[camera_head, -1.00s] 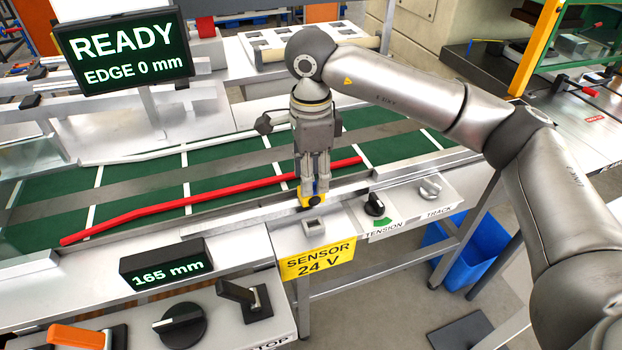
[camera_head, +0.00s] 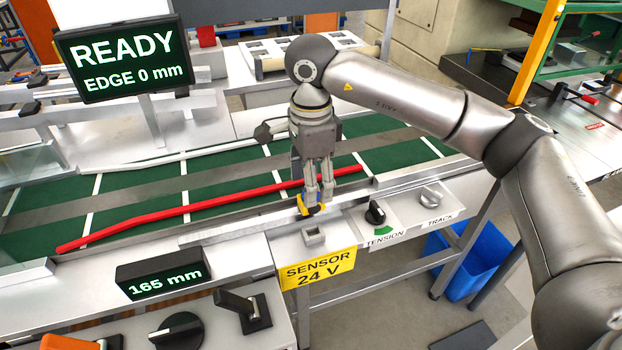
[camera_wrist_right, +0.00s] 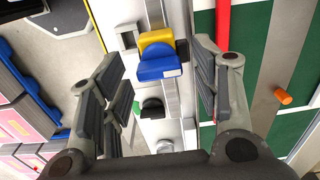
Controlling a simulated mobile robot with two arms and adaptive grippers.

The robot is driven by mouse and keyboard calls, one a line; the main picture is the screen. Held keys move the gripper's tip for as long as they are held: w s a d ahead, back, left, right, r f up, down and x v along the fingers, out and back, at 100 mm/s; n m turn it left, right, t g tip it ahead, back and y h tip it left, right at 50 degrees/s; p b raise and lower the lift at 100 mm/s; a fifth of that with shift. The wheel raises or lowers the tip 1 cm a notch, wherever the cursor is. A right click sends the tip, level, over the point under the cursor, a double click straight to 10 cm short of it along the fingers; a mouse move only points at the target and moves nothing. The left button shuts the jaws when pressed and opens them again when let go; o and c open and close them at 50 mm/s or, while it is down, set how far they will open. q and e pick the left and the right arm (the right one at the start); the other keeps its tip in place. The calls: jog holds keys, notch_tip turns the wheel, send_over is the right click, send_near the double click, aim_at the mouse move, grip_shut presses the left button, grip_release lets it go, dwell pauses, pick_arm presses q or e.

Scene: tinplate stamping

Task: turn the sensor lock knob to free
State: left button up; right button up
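A small yellow sensor block (camera_head: 304,203) sits on the metal rail at the front edge of the green conveyor. In the right wrist view it shows as a yellow block (camera_wrist_right: 160,37) with a blue part (camera_wrist_right: 160,62) on its near side. I cannot tell which part is the lock knob or how it is set. My right gripper (camera_head: 315,204) points down at the block and partly hides it. In the wrist view its two fingers (camera_wrist_right: 158,85) are apart, one on each side of the block, with gaps visible. My left gripper is not in view.
A black tension knob (camera_head: 376,213) and a grey track knob (camera_head: 430,196) stand right of the sensor. A small grey socket (camera_head: 314,236) sits in front, above the yellow sensor label (camera_head: 318,268). A red strip (camera_head: 200,207) lies on the conveyor. The screen (camera_head: 125,57) reads READY.

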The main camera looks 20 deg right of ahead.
notch_tip(320, 180, up, 12)
dwell(0.7)
jog(key=shift+f, duration=0.1)
dwell(0.3)
